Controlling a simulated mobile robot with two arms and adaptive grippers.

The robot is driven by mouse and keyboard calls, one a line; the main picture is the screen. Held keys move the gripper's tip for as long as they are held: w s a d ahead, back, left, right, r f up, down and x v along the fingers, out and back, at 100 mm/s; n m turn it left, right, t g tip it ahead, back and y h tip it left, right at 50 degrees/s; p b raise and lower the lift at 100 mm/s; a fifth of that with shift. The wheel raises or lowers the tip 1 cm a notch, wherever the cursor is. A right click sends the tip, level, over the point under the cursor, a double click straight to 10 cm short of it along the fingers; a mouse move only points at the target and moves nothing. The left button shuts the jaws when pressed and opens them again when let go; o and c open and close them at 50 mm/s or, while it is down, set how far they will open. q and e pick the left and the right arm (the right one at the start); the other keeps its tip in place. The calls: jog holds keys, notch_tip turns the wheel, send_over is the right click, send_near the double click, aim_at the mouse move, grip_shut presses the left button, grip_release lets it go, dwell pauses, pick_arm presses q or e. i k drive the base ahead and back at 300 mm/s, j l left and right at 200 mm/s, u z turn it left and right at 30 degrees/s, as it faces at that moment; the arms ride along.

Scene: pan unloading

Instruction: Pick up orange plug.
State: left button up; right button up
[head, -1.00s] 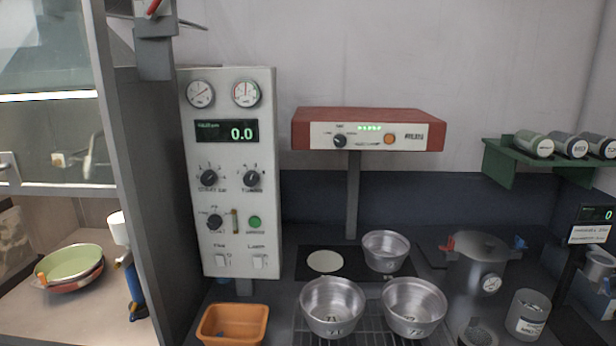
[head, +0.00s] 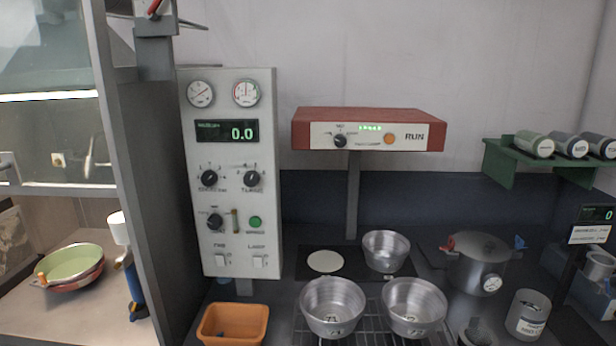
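No object is clearly recognisable as an orange plug. A small orange piece (head: 42,279) sits at the left edge of a shallow red pan (head: 78,277) with a pale green inside, in the left compartment; I cannot tell whether it is the plug. An orange round button (head: 389,139) is on the front of the red instrument (head: 368,116). Neither of my grippers shows in the head view.
Two metal bowls (head: 331,306) (head: 414,306) stand on a wire rack, with a third (head: 386,250) behind. A lidded pot (head: 478,262) and a labelled can (head: 527,314) are at right. A grey upright panel (head: 150,200) separates the left compartment from the bench.

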aim_at(41, 276)
jog(key=i+j+u, duration=0.2)
jog(key=u, duration=0.3)
jog(key=i+j+u, duration=0.25)
jog(key=u, duration=0.2)
jog(key=i+j+u, duration=0.2)
jog(key=u, duration=0.3)
jog(key=i+l, duration=0.05)
jog(key=i, duration=0.05)
